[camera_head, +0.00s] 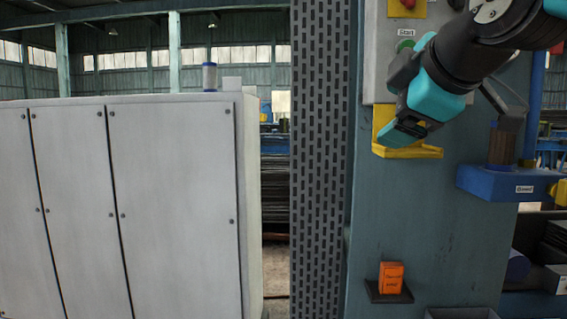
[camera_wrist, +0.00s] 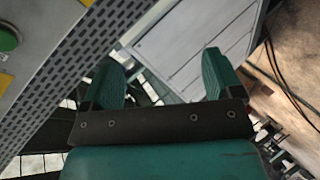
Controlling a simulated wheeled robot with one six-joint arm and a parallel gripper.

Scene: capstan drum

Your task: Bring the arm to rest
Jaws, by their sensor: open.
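My gripper (camera_head: 398,106) is at the upper right of the head view, teal and black, in front of the blue-grey machine panel. It points down and to the left, near the yellow bracket (camera_head: 410,152) on that panel. I cannot tell whether it touches the bracket. In the wrist view my gripper (camera_wrist: 160,72) shows two teal fingers set well apart. Nothing is between them. Beyond them are a light grey cabinet and a perforated strip.
The green start button (camera_head: 405,46) and a red button (camera_head: 408,4) are close to the gripper. A blue unit (camera_head: 480,184) with a brown drum (camera_head: 503,146) stands right. An orange box (camera_head: 391,277) sits on a low shelf. The grey cabinet (camera_head: 175,190) fills the left.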

